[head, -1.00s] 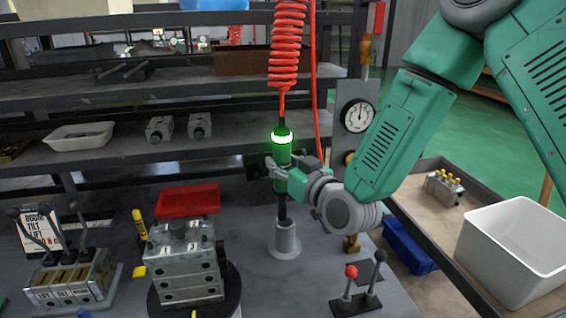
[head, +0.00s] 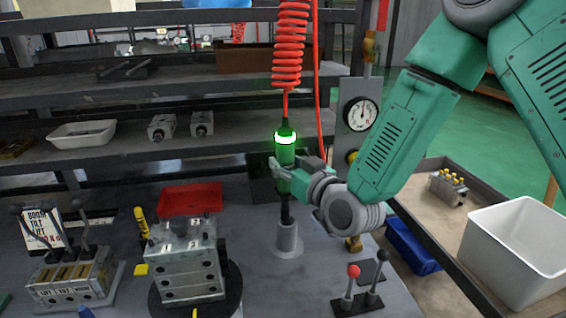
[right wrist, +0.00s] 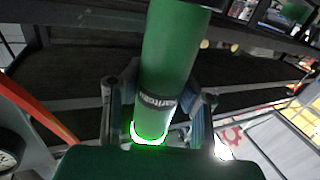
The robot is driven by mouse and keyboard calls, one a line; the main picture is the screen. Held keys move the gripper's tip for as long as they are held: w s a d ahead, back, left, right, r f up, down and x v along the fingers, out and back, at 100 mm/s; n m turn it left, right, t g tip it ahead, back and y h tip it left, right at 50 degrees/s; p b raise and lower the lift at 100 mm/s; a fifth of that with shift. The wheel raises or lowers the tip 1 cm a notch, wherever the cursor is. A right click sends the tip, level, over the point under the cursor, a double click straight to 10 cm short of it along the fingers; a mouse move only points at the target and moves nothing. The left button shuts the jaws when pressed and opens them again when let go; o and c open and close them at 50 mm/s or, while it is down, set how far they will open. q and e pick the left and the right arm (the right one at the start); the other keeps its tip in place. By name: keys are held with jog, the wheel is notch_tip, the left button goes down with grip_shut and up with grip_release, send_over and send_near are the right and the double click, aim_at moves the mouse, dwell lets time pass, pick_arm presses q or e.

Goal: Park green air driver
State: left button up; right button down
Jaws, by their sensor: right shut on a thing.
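The green air driver (head: 285,153) hangs upright below a coiled red hose, with a glowing ring near its top. My right gripper (head: 281,174) is shut around its body. The driver's dark lower shaft reaches down to the grey cylindrical holder (head: 288,238) on the bench; its tip appears to be at or inside the holder's mouth. In the right wrist view the green driver (right wrist: 172,60) runs between the fingers (right wrist: 160,112), with the glowing ring near the palm. My left gripper is not in view.
A valve block (head: 187,262) stands on a dark round turntable to the left. A red tray (head: 190,199) lies behind it. Two small levers (head: 352,285) stand right of the holder. A pressure gauge (head: 361,114) is behind my right arm. A white bin (head: 514,250) is at right.

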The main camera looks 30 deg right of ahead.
aim_at(285, 197)
jog(key=shift+f, duration=0.1)
jog(key=shift+d+f+b, duration=0.2)
jog(key=shift+f+b, duration=0.1)
jog(key=shift+f, duration=0.1)
jog(key=shift+a+f+b, duration=0.15)
jog(key=shift+f+b, duration=0.2)
jog(key=shift+b, duration=0.05)
jog(key=shift+f+b, duration=2.8)
jog(key=shift+f, duration=0.8)
jog(key=c, duration=1.2)
grip_release()
jog(key=shift+o, duration=0.2)
jog(key=shift+f, duration=0.15)
